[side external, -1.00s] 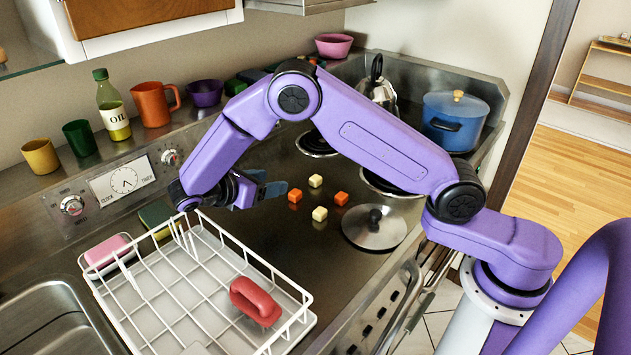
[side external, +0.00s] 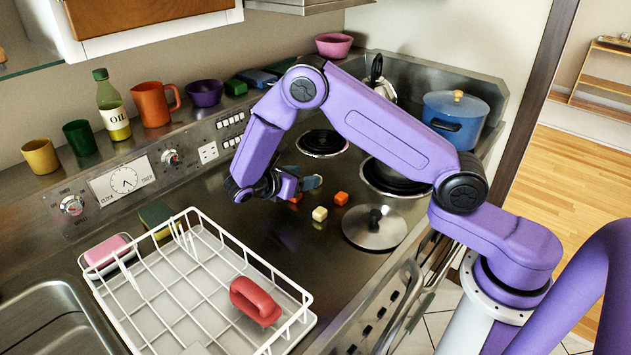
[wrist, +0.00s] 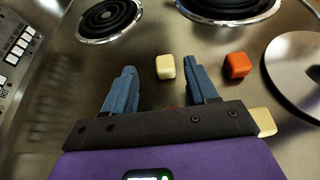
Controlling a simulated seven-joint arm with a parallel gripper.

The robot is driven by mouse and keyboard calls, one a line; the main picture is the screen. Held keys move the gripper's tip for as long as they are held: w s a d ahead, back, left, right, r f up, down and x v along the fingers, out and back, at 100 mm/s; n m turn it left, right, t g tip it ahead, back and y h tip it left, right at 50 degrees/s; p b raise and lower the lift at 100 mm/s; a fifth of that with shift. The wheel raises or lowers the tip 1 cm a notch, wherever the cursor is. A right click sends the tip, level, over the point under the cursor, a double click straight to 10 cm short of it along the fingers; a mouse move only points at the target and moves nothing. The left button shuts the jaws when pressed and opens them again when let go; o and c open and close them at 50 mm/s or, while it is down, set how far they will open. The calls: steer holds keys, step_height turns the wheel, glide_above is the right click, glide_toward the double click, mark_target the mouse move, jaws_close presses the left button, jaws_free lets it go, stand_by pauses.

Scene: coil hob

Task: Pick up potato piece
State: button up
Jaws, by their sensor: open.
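A cream potato piece (wrist: 165,67) shows between the fingertips of my gripper (wrist: 159,69) in the wrist view, closer to the right finger; in the side view my gripper (side external: 305,185) hides it. My gripper is open, low over the hob, with nothing held. I cannot tell whether a finger touches the piece. A second cream piece (side external: 320,214) lies in front of the gripper in the side view; in the wrist view it (wrist: 265,121) is partly hidden behind the gripper body.
One orange cube (side external: 341,198) lies right of the gripper; another (side external: 296,197) is partly hidden by it. A pan lid (side external: 374,228) lies to the right, coil burners (side external: 323,143) behind. A white dish rack (side external: 203,285) with a red object (side external: 256,301) stands at front left.

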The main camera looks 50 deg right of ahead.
steer(key=x, duration=0.5)
steer(key=shift+s+f, duration=0.15)
steer(key=shift+s, duration=0.1)
steer(key=c, duration=1)
